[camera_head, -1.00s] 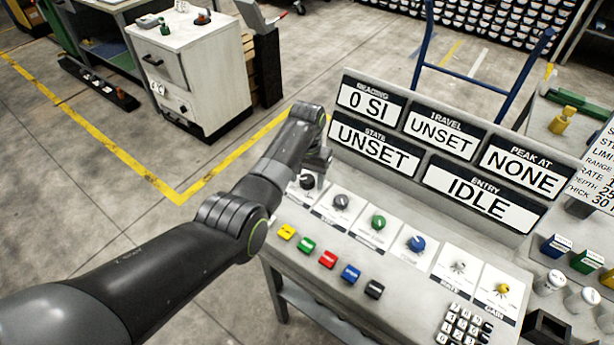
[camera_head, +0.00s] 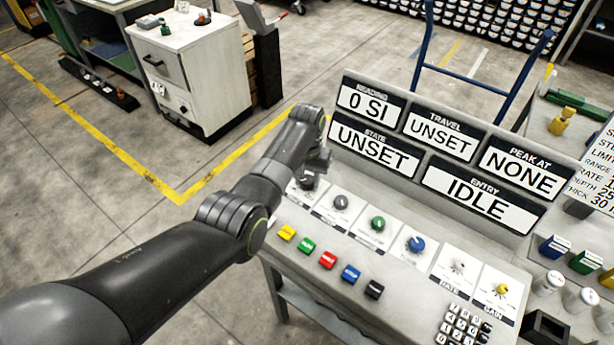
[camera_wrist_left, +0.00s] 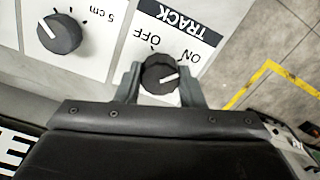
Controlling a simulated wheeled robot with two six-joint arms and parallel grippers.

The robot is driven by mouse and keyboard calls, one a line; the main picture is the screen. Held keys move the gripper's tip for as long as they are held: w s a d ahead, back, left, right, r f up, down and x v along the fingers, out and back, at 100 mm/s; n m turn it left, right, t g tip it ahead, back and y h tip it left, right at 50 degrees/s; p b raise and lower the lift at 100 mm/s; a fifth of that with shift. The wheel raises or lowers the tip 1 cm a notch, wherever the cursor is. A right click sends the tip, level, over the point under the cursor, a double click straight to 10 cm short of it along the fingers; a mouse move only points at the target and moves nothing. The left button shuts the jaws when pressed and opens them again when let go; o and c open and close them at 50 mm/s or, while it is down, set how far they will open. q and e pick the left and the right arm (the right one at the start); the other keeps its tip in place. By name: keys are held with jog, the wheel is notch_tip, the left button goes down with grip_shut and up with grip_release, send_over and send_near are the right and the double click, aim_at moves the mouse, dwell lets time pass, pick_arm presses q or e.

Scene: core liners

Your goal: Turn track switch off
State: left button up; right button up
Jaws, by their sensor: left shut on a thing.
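The TRACK switch is a black round knob (camera_wrist_left: 160,73) with a white pointer line, on a white plate marked ON and OFF. In the left wrist view the plate appears upside down, and the pointer line points right and slightly up, toward the ON side. My left gripper (camera_wrist_left: 159,84) has one finger on each side of this knob and is shut on it. In the head view my left gripper (camera_head: 314,171) is at the left end of the panel's row of knobs and partly hides the TRACK knob (camera_head: 306,184).
A second black knob (camera_wrist_left: 59,33) with a 5 cm mark is beside it. The console (camera_head: 325,226) also carries green, blue and yellow knobs, several coloured buttons and a keypad (camera_head: 465,326). Behind the knobs a display board reads UNSET and IDLE (camera_head: 477,200).

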pick_arm(q)
jog(key=n+p, duration=0.1)
jog(key=n, duration=0.2)
jog(key=shift+r, duration=0.2)
jog(key=n+p, duration=0.1)
jog(key=n, duration=0.3)
jog(key=shift+f+n+p, duration=0.1)
jog(key=shift+n+p, duration=0.2)
jog(key=shift+p, duration=0.05)
jog(key=n, duration=0.4)
jog(key=shift+w+p, duration=0.1)
jog(key=shift+p, duration=0.2)
jog(key=n, duration=0.5)
jog(key=shift+n, duration=0.3)
jog(key=o, duration=1)
